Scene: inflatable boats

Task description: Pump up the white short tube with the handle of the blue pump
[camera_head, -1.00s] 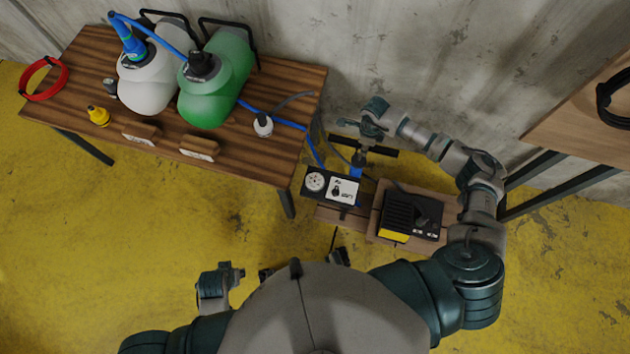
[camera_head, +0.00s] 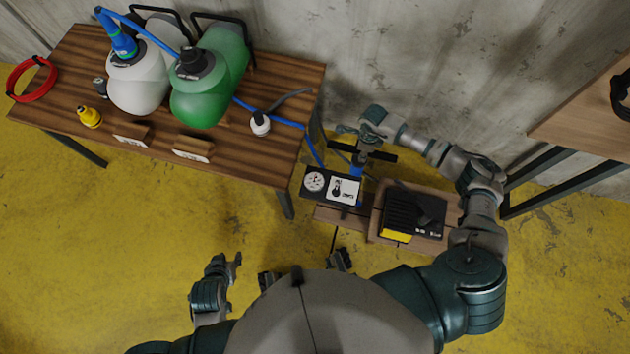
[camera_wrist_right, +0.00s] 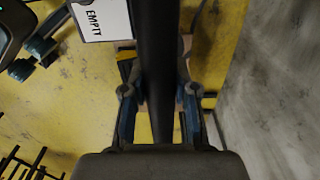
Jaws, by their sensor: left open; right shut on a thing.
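The white short tube (camera_head: 139,85) lies on the wooden table at the left, with a blue hose fitting (camera_head: 121,42) on its top. The blue pump (camera_head: 356,167) stands between the table and a low wooden stand, its black crossbar handle (camera_head: 385,156) on top. My right gripper (camera_head: 367,141) is shut on the handle. In the right wrist view the black handle (camera_wrist_right: 157,70) runs between the fingers (camera_wrist_right: 158,105). My left gripper (camera_head: 232,268) is open and empty above the floor, away from the pump.
A green tube (camera_head: 208,88) lies beside the white one. A gauge panel (camera_head: 329,186) sits in front of the pump; a label in the right wrist view reads EMPTY. A black and yellow device (camera_head: 412,215) rests on the low stand (camera_head: 451,213). Yellow floor (camera_head: 110,230) is clear at left.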

